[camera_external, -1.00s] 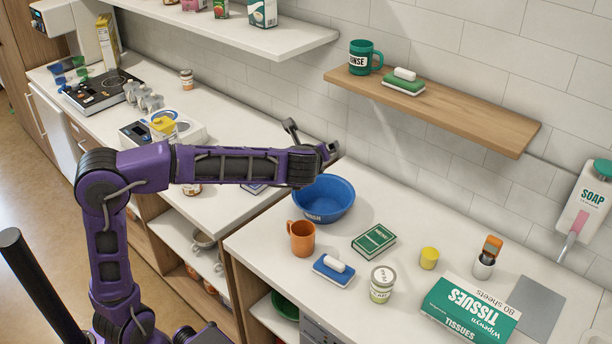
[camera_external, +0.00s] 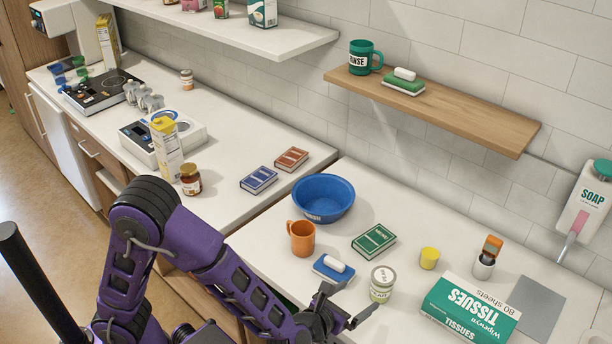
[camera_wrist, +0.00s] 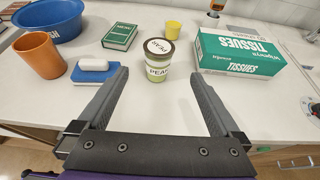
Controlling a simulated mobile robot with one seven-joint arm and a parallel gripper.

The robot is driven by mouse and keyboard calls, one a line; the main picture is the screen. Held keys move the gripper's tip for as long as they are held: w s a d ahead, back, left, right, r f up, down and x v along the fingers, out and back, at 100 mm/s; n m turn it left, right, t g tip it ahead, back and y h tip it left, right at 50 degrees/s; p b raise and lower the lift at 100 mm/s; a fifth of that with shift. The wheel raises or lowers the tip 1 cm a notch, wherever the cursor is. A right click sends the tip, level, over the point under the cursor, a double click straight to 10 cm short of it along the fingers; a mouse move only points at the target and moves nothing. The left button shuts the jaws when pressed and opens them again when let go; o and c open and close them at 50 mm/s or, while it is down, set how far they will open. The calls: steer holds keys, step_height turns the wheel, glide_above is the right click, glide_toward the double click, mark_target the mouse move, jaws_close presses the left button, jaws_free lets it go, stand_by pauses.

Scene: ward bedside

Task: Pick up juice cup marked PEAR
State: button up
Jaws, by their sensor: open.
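In the wrist view the cup (camera_wrist: 159,62) shows a label reading PEAR. My gripper (camera_external: 346,305) is low at the counter's front edge, beside the cup. In the wrist view my gripper (camera_wrist: 159,82) is open, with one finger to each side of the cup's line and the cup just past the fingertips. Nothing is between the fingers.
A sponge with a white bar (camera_external: 333,269) lies close left of the cup. An orange mug (camera_external: 302,238), a blue bowl (camera_external: 323,199) and a green book (camera_external: 374,241) stand behind. A yellow cup (camera_external: 429,258) and a tissue box (camera_external: 470,308) are to the right.

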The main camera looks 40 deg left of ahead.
mark_target(389, 274)
steer(key=x, duration=1.7)
steer(key=shift+w+a+f, duration=0.1)
steer(key=shift+a+f, duration=0.05)
steer(key=shift+f, duration=0.05)
steer(key=c, duration=1.4)
steer(key=shift+r, duration=0.1)
